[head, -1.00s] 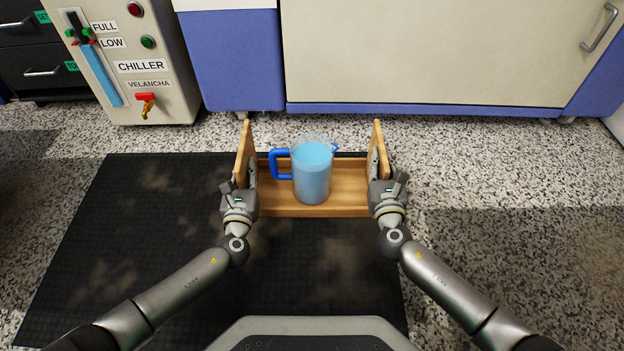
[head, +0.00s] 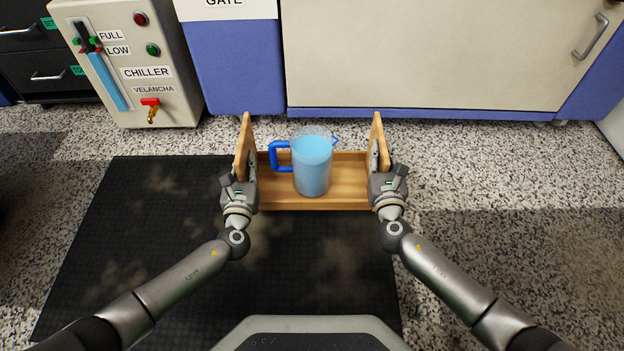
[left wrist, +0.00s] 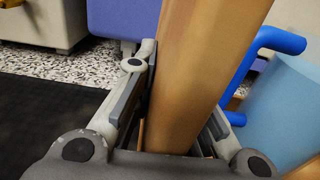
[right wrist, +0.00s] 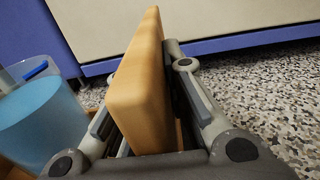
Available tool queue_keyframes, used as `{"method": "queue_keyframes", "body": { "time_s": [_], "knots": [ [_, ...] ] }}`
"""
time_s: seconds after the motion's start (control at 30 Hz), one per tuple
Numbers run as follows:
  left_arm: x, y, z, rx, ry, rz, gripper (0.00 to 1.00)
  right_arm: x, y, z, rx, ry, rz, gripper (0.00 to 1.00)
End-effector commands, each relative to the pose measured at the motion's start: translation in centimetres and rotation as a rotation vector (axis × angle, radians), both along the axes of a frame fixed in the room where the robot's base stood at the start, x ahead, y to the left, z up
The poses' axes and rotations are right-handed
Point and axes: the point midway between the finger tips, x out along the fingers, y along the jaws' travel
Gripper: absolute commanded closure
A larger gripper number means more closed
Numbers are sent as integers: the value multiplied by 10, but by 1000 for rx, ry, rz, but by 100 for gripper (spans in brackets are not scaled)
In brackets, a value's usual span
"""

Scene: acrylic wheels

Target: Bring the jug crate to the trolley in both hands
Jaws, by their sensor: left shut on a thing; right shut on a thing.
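The jug crate (head: 345,188) is a wooden carrier with a low tray and a tall upright board at each end. A clear jug (head: 312,168) with blue liquid and a blue handle stands upright in it. My left gripper (head: 246,178) is shut on the left end board, which also shows between its fingers in the left wrist view (left wrist: 200,65). My right gripper (head: 379,176) is shut on the right end board, seen between its fingers in the right wrist view (right wrist: 138,85). The crate looks level in front of me. I see no trolley in these views.
A dark mat (head: 150,230) lies on the speckled floor below and to the left. A chiller cabinet (head: 135,75) with a red-handled tap stands at the back left. A blue and cream cabinet (head: 430,60) closes off the back. Speckled floor at the right is clear.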

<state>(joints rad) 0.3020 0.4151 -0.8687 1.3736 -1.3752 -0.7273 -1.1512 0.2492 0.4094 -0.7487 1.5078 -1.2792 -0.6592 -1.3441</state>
Motion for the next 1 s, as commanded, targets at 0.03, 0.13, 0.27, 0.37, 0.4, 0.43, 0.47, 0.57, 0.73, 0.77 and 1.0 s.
{"method": "queue_keyframes", "body": {
  "time_s": [0.03, 0.13, 0.27, 0.37, 0.4, 0.43, 0.47, 0.57, 0.73, 0.77, 1.0],
  "knots": [
    [2, 1, 6, 0, -9, 3, 100, 2, -1, 6, 0, -8, -2, 100],
    [2, 1, 6, 0, -9, 3, 100, 2, -1, 6, 0, -8, -3, 100],
    [2, 1, 6, 0, -9, 3, 100, 2, -1, 6, 0, -8, -3, 100],
    [2, 1, 6, 0, -9, 3, 100, 2, -1, 6, 0, -8, -3, 100],
    [2, 1, 6, 0, -9, 3, 100, 2, -1, 6, 0, -8, -3, 100],
    [2, 1, 6, 0, -9, 3, 100, 2, -1, 6, 0, -8, -3, 100],
    [2, 1, 6, 0, -9, 3, 100, 2, -1, 6, 0, -8, -3, 100],
    [2, 1, 6, 0, -9, 3, 100, 2, -1, 6, 0, -8, -3, 100],
    [2, 1, 10, 0, -10, 3, 100, 2, -1, 10, 0, -8, -3, 100],
    [2, 1, 12, 0, -10, 3, 100, 2, -1, 11, 0, -8, -3, 100],
    [2, 1, 34, 0, -10, 4, 100, 2, -1, 34, 0, -9, -3, 100]
  ]
}}
